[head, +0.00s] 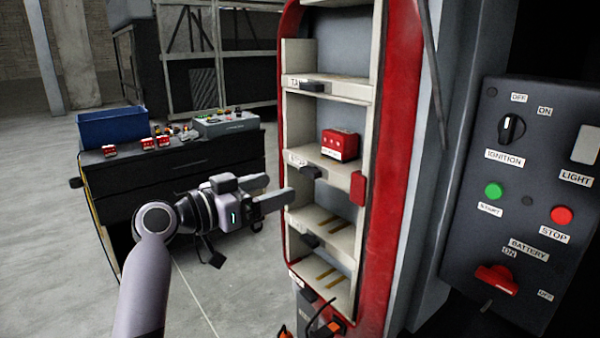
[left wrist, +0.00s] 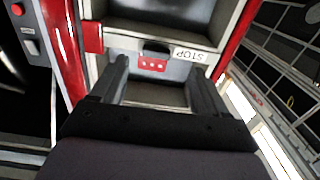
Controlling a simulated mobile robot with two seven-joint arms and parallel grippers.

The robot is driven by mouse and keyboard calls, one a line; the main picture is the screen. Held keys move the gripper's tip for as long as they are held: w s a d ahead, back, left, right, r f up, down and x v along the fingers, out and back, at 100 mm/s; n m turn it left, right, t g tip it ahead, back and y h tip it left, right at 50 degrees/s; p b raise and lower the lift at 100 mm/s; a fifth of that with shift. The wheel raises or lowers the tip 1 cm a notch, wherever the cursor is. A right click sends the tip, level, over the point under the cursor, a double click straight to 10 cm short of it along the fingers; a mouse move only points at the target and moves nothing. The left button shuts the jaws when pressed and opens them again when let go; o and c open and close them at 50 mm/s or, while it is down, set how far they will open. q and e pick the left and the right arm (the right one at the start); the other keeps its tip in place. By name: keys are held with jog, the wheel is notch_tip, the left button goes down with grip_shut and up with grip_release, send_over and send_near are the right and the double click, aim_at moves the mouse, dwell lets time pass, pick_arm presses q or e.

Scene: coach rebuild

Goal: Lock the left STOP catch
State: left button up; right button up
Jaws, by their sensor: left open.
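The STOP bay is the middle shelf (head: 326,168) of a red-framed light cluster. A black catch (head: 311,172) sits at its left front edge by the STOP label (head: 298,160). In the left wrist view the catch (left wrist: 156,47) and label (left wrist: 189,54) appear upside down. A red module (head: 340,145) with small white marks sits in the bay; it also shows in the left wrist view (left wrist: 152,65). A red block (head: 358,188) is at the bay's right edge. My left gripper (head: 279,189) is open and empty, its fingers pointing at the frame, left of and slightly below the catch, apart from it.
A dark panel (head: 470,240) with switches stands at the right. A dark cabinet (head: 180,170) behind my left arm carries a blue bin (head: 112,128), several red modules and a grey control box (head: 226,123). Cables and tools lie below the cluster. Floor at left is clear.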

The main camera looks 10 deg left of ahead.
aim_at(306, 173)
pick_arm(q)
jog(key=w+d, duration=0.1)
jog(key=d, duration=0.1)
jog(key=w+d+r+p, duration=0.1)
jog(key=w+d, duration=0.1)
jog(key=shift+w+r+p, duration=0.15)
jog(key=shift+w+p, duration=0.1)
jog(key=shift+p, duration=0.05)
jog(key=shift+x, duration=1.05)
jog(key=shift+a, duration=0.1)
jog(key=c, duration=1.1)
